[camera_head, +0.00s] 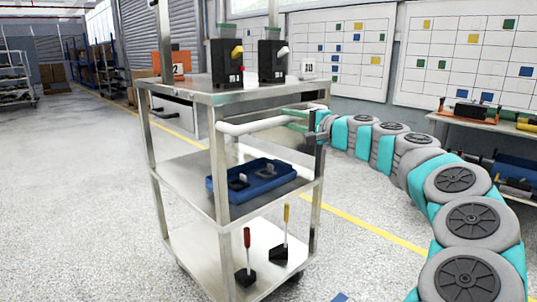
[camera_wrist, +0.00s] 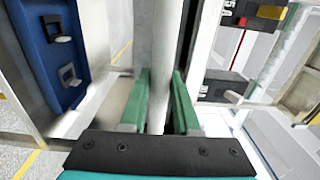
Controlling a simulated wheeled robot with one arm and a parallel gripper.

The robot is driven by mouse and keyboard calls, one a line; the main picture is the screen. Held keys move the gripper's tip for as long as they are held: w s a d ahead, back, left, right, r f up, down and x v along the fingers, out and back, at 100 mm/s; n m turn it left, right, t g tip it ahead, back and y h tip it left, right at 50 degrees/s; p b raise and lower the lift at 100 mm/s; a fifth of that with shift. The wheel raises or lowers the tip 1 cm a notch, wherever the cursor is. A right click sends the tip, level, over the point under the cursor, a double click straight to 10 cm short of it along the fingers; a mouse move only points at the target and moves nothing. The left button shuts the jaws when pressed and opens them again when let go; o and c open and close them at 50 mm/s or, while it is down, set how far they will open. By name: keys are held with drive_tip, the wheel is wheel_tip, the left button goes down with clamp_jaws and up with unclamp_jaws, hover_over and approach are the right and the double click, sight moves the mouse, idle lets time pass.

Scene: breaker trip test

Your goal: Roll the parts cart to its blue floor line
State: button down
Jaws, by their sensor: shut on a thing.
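The parts cart (camera_head: 185,172) is a grey metal trolley with three shelves, standing upright left of centre in the head view. Its pale bar handle (camera_head: 250,126) runs along the near right side below the top shelf. My gripper (camera_head: 299,119) is shut on the right end of this handle. In the wrist view the handle (camera_wrist: 165,55) passes between the green fingers of my gripper (camera_wrist: 161,100). A small blue patch (camera_head: 340,297) on the floor shows at the bottom edge, right of the cart; I cannot tell how far it extends.
A bench (camera_head: 470,128) with parts stands at the right. Open floor (camera_head: 80,200) lies to the left.

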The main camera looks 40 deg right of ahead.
drive_tip(key=s+d+b, duration=0.1)
drive_tip(key=s+b, duration=0.4)
drive_tip(key=s, duration=1.6)
drive_tip(key=shift+d, duration=0.35)
idle(2.4)
drive_tip(key=c, duration=0.6)
unclamp_jaws()
drive_tip(key=shift+o, duration=0.2)
drive_tip(key=s, duration=0.7)
drive_tip(key=shift+s+d, duration=0.3)
drive_tip(key=shift+s, duration=0.05)
